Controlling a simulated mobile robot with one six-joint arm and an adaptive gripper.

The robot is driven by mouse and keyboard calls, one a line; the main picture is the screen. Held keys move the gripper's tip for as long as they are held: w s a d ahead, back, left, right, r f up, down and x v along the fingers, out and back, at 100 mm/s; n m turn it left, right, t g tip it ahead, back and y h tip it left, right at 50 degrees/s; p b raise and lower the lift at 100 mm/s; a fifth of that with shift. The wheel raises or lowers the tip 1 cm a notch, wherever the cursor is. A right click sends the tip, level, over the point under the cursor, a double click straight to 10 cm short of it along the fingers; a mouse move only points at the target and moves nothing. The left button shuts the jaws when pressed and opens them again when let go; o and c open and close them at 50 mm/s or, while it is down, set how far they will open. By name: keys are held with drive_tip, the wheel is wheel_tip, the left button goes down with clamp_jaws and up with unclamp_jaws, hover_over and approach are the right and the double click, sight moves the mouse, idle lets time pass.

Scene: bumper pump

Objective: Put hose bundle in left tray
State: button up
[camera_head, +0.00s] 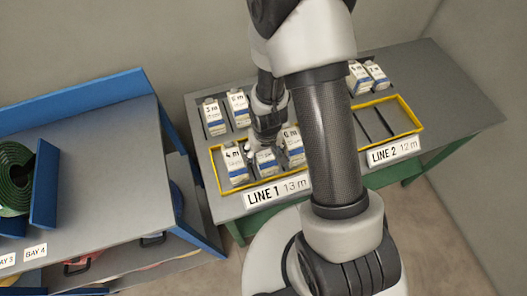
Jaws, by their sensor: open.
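The hose bundles appear to be white packs with length labels. In the yellow-rimmed left tray (217,172), marked LINE 1 13 m, stand a 4 m pack (236,167), a middle pack (266,162) with its label partly hidden, and a 6 m pack (293,146). My gripper (261,147) is open, pointing down just above the middle pack; I cannot tell whether they touch. Behind the tray stand a 3 m pack (214,118) and another pack (238,108). Two more packs (359,77) (377,75) stand at the back right. My arm hides the table's middle.
The yellow-rimmed right tray (411,117), marked LINE 2 12 m, shows empty slots. The grey table (452,85) is clear at its right end. A blue-edged shelf unit (105,150) at left holds a green coiled hose (14,180). A gap separates unit and table.

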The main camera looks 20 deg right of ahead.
wheel_tip(320, 180, up, 12)
drive_tip(key=s+p, duration=0.1)
drive_tip(key=p, duration=0.5)
wheel_tip(320, 180, up, 15)
drive_tip(key=t, duration=0.1)
hover_over(265, 156)
drive_tip(key=s, duration=0.2)
drive_tip(key=s+r+t, duration=0.2)
drive_tip(key=s+r, duration=0.9)
drive_tip(key=r, duration=0.1)
drive_tip(key=shift+s+r, duration=0.35)
drive_tip(key=shift+s, duration=0.05)
drive_tip(key=shift+f, duration=0.1)
